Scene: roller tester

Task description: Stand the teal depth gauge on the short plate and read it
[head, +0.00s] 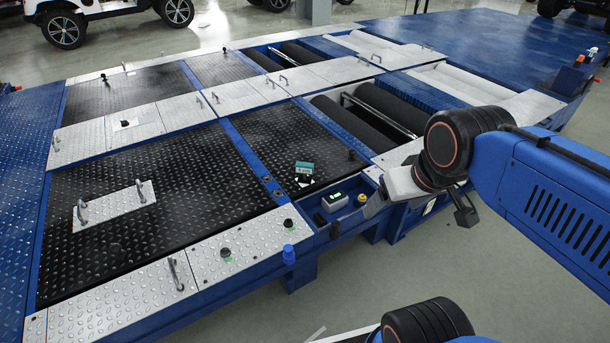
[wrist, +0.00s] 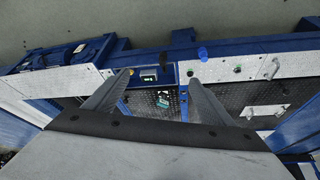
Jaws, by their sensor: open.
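The teal depth gauge (head: 304,168) is a small teal block on the shorter black checkered plate (head: 275,133), near its front edge, with a small black-and-white piece just in front of it. The gauge also shows as a small teal patch between my fingers in the wrist view (wrist: 163,101). I cannot make out its reading. My gripper (head: 345,222) is over the front rail, to the right of the gauge and apart from it. In the wrist view its two fingers (wrist: 159,75) are wide apart with nothing between them.
A grey box with a green display (head: 334,212) and a yellow-topped knob (head: 361,198) sit by my gripper on the front rail. A blue knob (head: 289,252) stands farther left. A longer black plate (head: 150,205) bears a silver plate with handles. Dark rollers (head: 370,115) lie behind.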

